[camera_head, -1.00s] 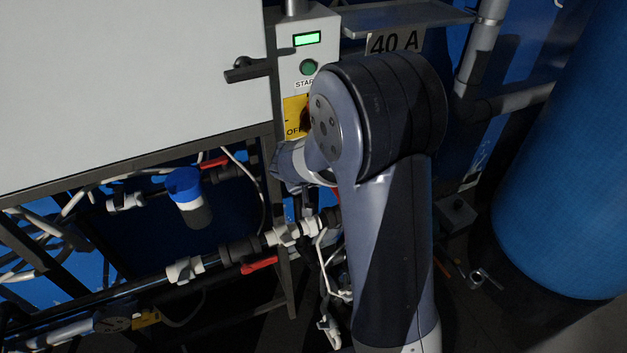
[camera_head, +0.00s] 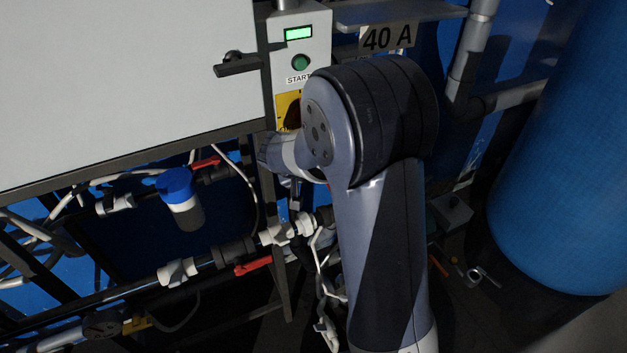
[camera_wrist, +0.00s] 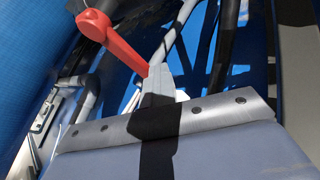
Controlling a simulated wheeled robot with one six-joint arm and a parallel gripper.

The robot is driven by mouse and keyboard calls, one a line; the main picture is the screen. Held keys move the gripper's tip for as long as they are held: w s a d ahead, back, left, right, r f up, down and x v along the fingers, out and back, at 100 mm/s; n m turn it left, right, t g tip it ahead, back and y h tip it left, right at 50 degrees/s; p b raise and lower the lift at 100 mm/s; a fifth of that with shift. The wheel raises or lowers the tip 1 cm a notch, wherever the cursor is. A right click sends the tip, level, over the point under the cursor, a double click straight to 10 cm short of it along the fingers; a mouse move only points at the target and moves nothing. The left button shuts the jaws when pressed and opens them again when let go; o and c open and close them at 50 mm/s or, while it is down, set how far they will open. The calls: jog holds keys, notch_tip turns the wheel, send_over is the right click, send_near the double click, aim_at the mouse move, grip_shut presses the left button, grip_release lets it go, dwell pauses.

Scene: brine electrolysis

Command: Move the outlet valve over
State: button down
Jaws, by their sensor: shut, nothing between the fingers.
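In the wrist view a red lever handle (camera_wrist: 112,35) runs from a round hub at upper left down to the right. My gripper (camera_wrist: 158,78) is shut and empty; its tips are at the lower end of this lever, and I cannot tell whether they touch it. In the head view two red valve handles show on the pipes: an upper one (camera_head: 206,162) and a lower one (camera_head: 253,266). I cannot tell which valve the wrist view lever belongs to. My arm hides part of the pipework and most of the gripper in the head view.
A control box (camera_head: 300,45) with a lit green display and START button stands above. A white cabinet panel (camera_head: 110,80) fills the upper left. A blue-capped filter (camera_head: 180,190) hangs among the pipes. A large blue tank (camera_head: 560,170) stands at right.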

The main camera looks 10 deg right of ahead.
jog(key=d+m+b, duration=0.1)
jog(key=d+m+g+b, duration=0.1)
jog(key=b, duration=0.1)
jog(key=w+d+m+h+b, duration=0.1)
jog(key=b, duration=0.1)
jog(key=shift+w+d+f+g, duration=0.1)
jog(key=shift+d+f+g, duration=0.1)
jog(key=shift+d+g, duration=0.15)
jog(key=s+d+m+g+h+b, duration=0.1)
jog(key=s+d+m+g+b, duration=0.1)
jog(key=d+m+b, duration=0.2)
jog(key=shift+s+d+r+g, duration=0.15)
jog(key=shift+s+d+g, duration=0.2)
jog(key=shift+d, duration=0.75)
jog(key=shift+m, duration=0.3)
jog(key=shift+a+b, duration=0.1)
jog(key=shift+b, duration=0.25)
jog(key=v, duration=1.1)
jog(key=shift+s+a+p, duration=0.3)
jog(key=shift+s+a, duration=0.1)
